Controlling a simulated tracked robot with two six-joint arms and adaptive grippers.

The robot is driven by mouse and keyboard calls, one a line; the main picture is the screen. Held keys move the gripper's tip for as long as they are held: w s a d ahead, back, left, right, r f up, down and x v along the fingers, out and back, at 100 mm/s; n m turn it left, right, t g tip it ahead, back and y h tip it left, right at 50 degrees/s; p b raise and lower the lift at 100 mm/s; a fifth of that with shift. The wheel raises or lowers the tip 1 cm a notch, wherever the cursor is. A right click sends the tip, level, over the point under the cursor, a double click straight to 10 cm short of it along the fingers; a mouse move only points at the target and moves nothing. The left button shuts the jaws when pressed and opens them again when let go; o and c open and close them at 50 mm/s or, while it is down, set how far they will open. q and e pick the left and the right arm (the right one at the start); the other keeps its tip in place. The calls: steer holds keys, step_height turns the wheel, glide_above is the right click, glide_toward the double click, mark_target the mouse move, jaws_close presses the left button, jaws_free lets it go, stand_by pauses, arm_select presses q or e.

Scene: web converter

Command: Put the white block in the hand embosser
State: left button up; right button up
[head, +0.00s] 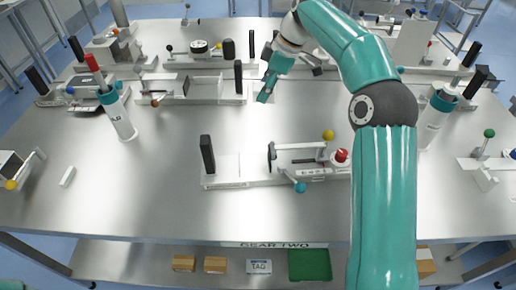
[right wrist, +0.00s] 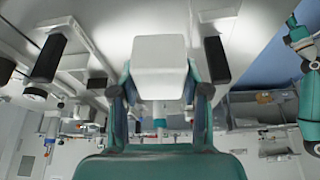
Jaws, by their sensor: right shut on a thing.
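My right gripper (head: 265,92) reaches over the far middle of the table, beside an upright black handle. In the right wrist view its two fingers (right wrist: 160,98) are shut on the white block (right wrist: 160,55), one on each side. The block is pale and box-shaped, and it looks clear of other things. In the head view I cannot make out the block at the gripper. I cannot tell which of the several lever devices is the hand embosser, as their labels are too small to read. My left gripper is not in view.
A device with cyan, yellow and red knobs (head: 310,170) stands front centre, a black handle (head: 207,154) to its left. A small white bar (head: 67,176) lies at left. The table's front middle (head: 270,215) is clear.

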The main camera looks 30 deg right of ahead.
steer(key=s+a+b, duration=0.3)
steer(key=s+a, duration=0.1)
steer(key=b, duration=0.4)
glide_above(249, 167)
steer(key=d, duration=0.1)
steer(key=shift+n, duration=0.3)
steer(key=f, duration=1.1)
steer(key=shift+s+d+f, duration=0.1)
steer(key=shift+s+d, duration=0.1)
steer(key=shift+s, duration=0.2)
steer(key=shift+f, duration=2.35)
steer(key=shift+f, duration=0.2)
steer(key=o, duration=1.3)
steer(key=shift+r, duration=0.1)
steer(key=shift+r, duration=0.1)
